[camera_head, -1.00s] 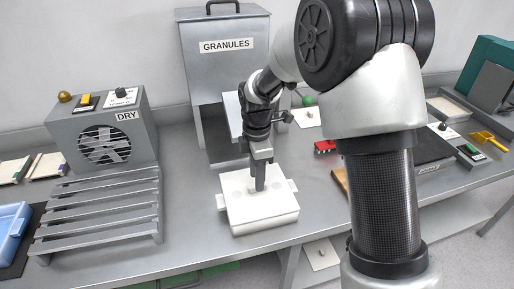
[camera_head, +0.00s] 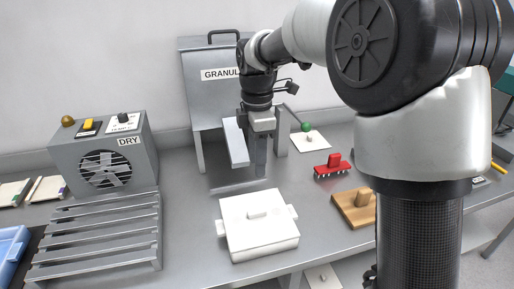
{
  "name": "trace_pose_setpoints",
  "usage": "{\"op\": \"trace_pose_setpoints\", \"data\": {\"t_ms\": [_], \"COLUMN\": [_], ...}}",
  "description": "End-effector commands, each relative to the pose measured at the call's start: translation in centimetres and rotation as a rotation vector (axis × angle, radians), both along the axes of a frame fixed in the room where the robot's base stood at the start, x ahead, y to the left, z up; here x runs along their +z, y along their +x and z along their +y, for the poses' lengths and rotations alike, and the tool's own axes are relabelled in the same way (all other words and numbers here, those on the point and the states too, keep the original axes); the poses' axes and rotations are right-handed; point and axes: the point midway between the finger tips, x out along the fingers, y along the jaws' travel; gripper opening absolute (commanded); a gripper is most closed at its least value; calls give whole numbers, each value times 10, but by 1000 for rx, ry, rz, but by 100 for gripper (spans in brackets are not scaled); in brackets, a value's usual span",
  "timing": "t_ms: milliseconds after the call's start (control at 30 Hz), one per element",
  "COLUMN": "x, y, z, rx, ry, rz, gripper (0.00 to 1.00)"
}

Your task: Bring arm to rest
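My gripper (camera_head: 258,160) points down over the bench, just in front of the granules hopper and behind the white lidded box. It is apart from the box and I see nothing held in it. Its fingers show edge-on, so their opening cannot be read. My arm reaches in from the right and covers much of the right side of the view.
The white box (camera_head: 262,246) with a knob on its lid sits near the bench's front edge. The granules hopper (camera_head: 205,100) stands behind. A red brush (camera_head: 333,166) and a wooden block (camera_head: 352,208) lie right. A slatted rack (camera_head: 98,240) and DRY fan unit (camera_head: 105,150) stand left.

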Motion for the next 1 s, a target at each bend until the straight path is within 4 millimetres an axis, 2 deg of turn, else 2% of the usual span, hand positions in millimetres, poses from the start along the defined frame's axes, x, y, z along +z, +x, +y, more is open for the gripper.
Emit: {"op": "trace_pose_setpoints", "data": {"t_ms": [167, 300, 400, 500, 700, 800, 1000], "x": [42, 88, 111, 126, 132, 128, 126], "y": [-24, -68, -104, -142, -201, -218, -223], "z": [-25, -61, -86, -107, -134, -140, -141], "rx": [-213, -566, -839, -1108, -1557, -1694, -1740], "ry": [7, 45, 98, 171, 341, 405, 428], "rz": [-67, -161, -224, -277, -337, -342, -344], "gripper": [36, 36, 36, 36, 36, 36, 36]}}
